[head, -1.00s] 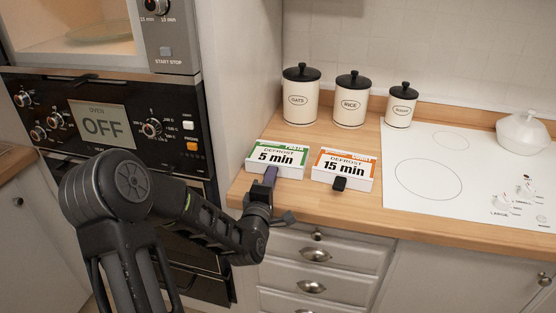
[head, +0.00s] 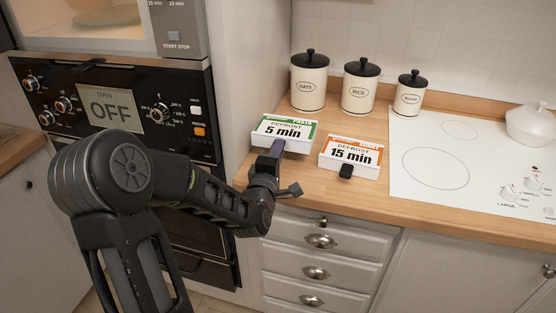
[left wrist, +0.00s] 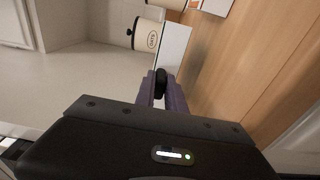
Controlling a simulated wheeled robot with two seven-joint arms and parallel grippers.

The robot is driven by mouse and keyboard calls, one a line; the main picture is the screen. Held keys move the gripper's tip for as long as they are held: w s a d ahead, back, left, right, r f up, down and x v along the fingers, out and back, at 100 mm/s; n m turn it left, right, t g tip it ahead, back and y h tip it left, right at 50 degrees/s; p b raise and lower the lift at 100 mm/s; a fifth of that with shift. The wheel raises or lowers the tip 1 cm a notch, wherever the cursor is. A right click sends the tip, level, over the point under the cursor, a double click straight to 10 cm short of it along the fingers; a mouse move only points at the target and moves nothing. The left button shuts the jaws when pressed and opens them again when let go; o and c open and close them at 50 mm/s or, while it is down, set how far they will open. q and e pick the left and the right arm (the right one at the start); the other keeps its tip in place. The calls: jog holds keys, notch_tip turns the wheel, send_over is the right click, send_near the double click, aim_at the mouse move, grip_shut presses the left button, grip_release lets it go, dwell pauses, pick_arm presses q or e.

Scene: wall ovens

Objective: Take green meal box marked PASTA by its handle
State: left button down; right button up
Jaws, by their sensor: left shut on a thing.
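The green-banded meal box marked PASTA (head: 284,132), labelled "DEFROST 5 min", is upright and appears raised a little above the wooden counter. My left gripper (head: 276,148) is in front of it, shut on its handle. In the left wrist view the purple fingers (left wrist: 161,92) close around the dark handle (left wrist: 161,80), with the white box (left wrist: 173,48) just beyond. The fingers partly hide the handle in the head view. My right gripper is not in view.
An orange-banded "15 min" box (head: 350,155) stands close by on the right. OATS (head: 309,84), RICE (head: 359,90) and a smaller canister (head: 409,97) stand behind. A white cooktop (head: 425,150) lies right; the wall oven (head: 110,108) is left.

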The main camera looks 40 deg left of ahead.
pick_arm(q)
notch_tip(320, 180, up, 6)
jog(key=shift+f, duration=0.1)
dwell(0.7)
